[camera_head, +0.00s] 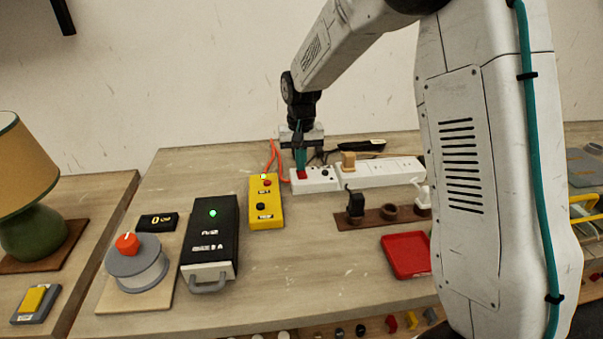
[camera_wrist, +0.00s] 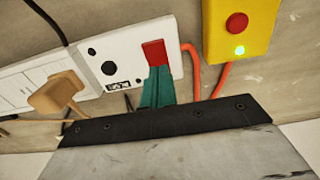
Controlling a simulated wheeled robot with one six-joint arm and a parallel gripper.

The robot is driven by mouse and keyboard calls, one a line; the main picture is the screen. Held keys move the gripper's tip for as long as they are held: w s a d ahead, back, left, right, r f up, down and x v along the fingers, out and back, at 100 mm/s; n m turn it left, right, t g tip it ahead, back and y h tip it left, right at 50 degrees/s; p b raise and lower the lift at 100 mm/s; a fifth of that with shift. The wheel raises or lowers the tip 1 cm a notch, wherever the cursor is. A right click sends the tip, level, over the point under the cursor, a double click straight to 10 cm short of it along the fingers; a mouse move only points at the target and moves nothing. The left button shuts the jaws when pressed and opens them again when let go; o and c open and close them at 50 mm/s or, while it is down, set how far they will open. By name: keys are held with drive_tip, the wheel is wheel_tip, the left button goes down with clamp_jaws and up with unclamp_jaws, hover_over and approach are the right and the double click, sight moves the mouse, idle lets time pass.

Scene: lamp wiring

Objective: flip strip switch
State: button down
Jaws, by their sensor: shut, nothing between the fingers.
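The white power strip (camera_head: 365,173) lies along the back of the table. A red switch (camera_head: 301,174) sits at its left end. My gripper (camera_head: 302,166) points down over this end, with its teal fingers shut and empty. In the wrist view the fingertips (camera_wrist: 157,70) are at the lower edge of the red switch (camera_wrist: 154,53) and overlap it in the picture. I cannot tell whether they press on it. A tan plug (camera_wrist: 58,93) sits in the strip beside the switch section (camera_wrist: 122,65).
A yellow box (camera_head: 265,203) with a red button and a lit green lamp stands just left of the strip, with an orange cable (camera_head: 270,158) behind it. A brown rack (camera_head: 372,218) with a black plug and a red tray (camera_head: 406,255) lie in front. The table centre is clear.

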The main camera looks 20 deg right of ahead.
wheel_tip(320, 180, up, 7)
idle(0.8)
drive_tip(key=shift+s, duration=0.1)
drive_tip(key=shift+n+g, duration=0.4)
drive_tip(key=shift+g, duration=0.2)
drive_tip(key=s, duration=0.1)
drive_tip(key=s+f, duration=0.1)
drive_tip(key=s, duration=0.2)
drive_tip(key=shift+d+f, duration=0.1)
drive_tip(key=shift+f, duration=0.15)
drive_tip(key=s+d+r+t, duration=0.1)
drive_tip(key=s+r, duration=0.2)
drive_tip(key=s, duration=0.8)
drive_tip(key=s+r+n, duration=0.1)
drive_tip(key=s+r, duration=0.2)
drive_tip(key=s, duration=0.8)
drive_tip(key=s+d+r+t, duration=0.1)
drive_tip(key=s+r, duration=0.2)
drive_tip(key=s, duration=0.8)
drive_tip(key=shift+s+d+t, duration=0.3)
drive_tip(key=shift+s+d, duration=0.05)
drive_tip(key=shift+s, duration=0.05)
drive_tip(key=shift+d, duration=0.1)
